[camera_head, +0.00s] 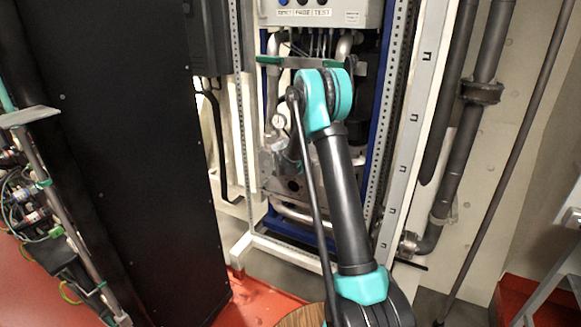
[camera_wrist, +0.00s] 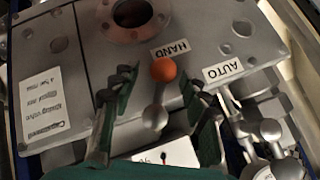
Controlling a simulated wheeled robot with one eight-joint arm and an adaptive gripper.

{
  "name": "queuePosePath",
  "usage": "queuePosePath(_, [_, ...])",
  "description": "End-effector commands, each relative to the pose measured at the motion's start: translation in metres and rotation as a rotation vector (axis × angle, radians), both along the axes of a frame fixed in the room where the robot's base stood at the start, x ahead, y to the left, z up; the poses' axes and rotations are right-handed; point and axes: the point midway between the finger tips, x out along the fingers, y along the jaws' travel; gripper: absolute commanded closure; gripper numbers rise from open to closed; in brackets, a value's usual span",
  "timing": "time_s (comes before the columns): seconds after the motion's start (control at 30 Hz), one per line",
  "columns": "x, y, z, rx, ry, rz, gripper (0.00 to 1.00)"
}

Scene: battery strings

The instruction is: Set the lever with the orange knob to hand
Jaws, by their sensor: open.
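The orange knob (camera_wrist: 163,69) sits at the end of a short grey lever (camera_wrist: 157,98) on a grey panel in the wrist view. The knob lies right beside the HAND label (camera_wrist: 170,49), which appears upside down. The AUTO label (camera_wrist: 223,70) is farther right. My gripper (camera_wrist: 156,82) is open, with one dark green-black finger left of the lever and the other right of it. The knob shows between and slightly beyond the fingertips, with gaps on both sides. In the head view my arm hides the lever and the gripper's fingers.
A round flanged opening (camera_wrist: 133,12) and a white text plate (camera_wrist: 44,106) are on the panel. Metal ball-ended fittings (camera_wrist: 270,130) stand at right. In the head view a tall black cabinet (camera_head: 120,150) stands left of the open frame, and dark pipes (camera_head: 465,130) run at right.

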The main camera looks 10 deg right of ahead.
Motion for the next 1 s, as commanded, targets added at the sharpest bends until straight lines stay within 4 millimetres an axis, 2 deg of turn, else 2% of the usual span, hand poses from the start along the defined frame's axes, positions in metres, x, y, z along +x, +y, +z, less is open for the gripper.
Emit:
queuePosePath(0.23, [-0.01,0.003,0.01,0.0,-0.001,0.001,0.55])
queuePosePath(0.7, [-0.066,0.022,0.064,0.0,0.0,0.002,0.55])
queuePosePath(1.0, [-0.082,0.027,0.081,0.0,0.0,0.0,0.55])
